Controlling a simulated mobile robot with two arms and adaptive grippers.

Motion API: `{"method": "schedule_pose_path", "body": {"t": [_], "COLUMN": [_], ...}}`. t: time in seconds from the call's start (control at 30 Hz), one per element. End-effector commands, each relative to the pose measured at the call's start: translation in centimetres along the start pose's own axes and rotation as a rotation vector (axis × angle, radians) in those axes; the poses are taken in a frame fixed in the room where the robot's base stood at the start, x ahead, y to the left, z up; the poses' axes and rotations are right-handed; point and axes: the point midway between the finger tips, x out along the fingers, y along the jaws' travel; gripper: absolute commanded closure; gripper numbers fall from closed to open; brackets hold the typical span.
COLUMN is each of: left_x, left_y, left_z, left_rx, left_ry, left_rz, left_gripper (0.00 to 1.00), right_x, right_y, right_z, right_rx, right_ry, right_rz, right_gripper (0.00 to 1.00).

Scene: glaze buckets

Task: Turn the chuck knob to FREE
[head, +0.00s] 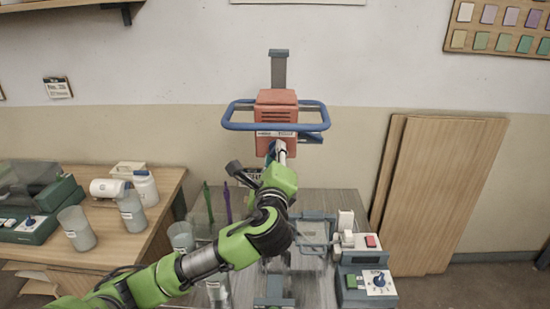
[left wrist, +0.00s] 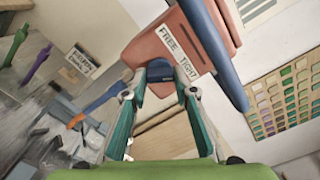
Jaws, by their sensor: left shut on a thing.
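The mixer head is a red-orange housing (head: 276,108) with a blue ring handle (head: 240,126) around it, on a grey column. In the left wrist view its housing (left wrist: 153,48) carries a label (left wrist: 180,52) reading FREE and TIGHT. Below the label is the blue chuck knob (left wrist: 160,72). My left gripper (head: 278,148) reaches up to the underside of the housing. In the left wrist view its two fingers (left wrist: 158,94) stand either side of the knob and are shut on it. The knob's pointer is not clear. My right gripper is not in view.
A wooden side table (head: 160,185) at left holds cups and a green machine (head: 40,215). Green and purple paddles (head: 227,203) stand left of my arm. Wooden boards (head: 440,190) lean on the wall.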

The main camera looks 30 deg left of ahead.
Motion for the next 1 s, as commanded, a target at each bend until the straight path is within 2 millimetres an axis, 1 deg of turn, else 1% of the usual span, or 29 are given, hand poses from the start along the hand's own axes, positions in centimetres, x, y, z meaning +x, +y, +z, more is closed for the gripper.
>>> {"method": "schedule_pose_path", "body": {"t": [0.03,0.3,1.0], "left_x": [-0.1,0.0,0.0], "left_y": [0.3,0.3,0.2], "left_z": [-0.3,-0.3,-0.2], "left_rx": [-0.046,-0.301,-0.966], "left_ry": [0.003,0.003,0.001], "left_rz": [0.003,0.004,0.005], "left_gripper": [0.95,0.95,0.95], "right_x": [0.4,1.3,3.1], "right_y": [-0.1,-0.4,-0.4], "right_z": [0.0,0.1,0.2], "right_rx": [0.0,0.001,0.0], "right_ry": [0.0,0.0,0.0], "right_rz": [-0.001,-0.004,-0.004], "right_gripper": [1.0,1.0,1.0]}}
